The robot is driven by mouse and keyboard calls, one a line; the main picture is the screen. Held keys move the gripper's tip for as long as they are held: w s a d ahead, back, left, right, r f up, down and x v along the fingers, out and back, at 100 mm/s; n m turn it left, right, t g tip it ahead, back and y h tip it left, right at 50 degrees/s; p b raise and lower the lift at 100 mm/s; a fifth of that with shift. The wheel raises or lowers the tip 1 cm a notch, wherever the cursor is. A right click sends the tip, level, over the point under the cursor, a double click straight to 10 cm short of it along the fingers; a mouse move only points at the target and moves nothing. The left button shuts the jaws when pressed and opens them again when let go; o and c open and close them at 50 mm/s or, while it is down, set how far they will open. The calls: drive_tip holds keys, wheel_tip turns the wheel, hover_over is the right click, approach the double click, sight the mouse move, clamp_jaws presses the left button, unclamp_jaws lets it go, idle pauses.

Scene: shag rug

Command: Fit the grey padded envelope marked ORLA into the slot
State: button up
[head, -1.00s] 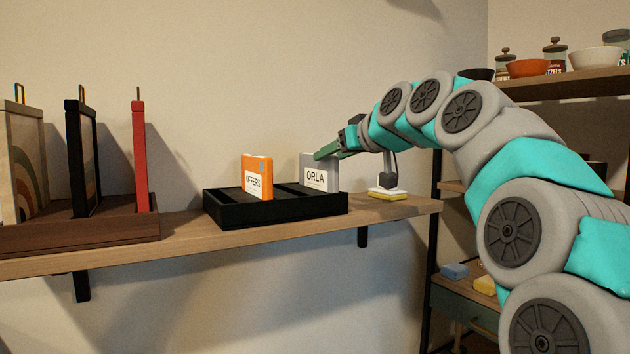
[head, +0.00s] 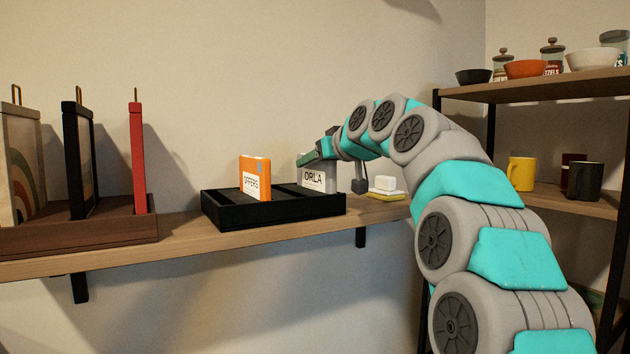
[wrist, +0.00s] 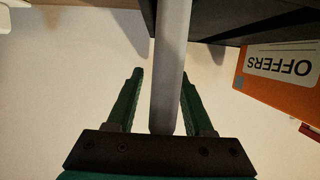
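The grey padded envelope marked ORLA (head: 320,182) stands upright at the right end of the black slotted tray (head: 270,213) in the head view. Its lower part is hidden behind the tray's front wall. My gripper (head: 308,159) is at the envelope's upper part. In the wrist view my gripper's green fingers (wrist: 162,85) stand on both sides of the envelope, with a clear gap on the left; contact on the right is unclear.
An orange envelope marked OFFERS (head: 255,178) stands in the tray, left of ORLA. A wooden rack (head: 80,235) with framed pictures is further left on the shelf (head: 180,238). A yellow-and-white item (head: 385,186) lies right of the tray. Mugs stand on the right-hand shelving.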

clamp_jaws()
drive_tip(key=shift+r, duration=0.2)
idle(0.6)
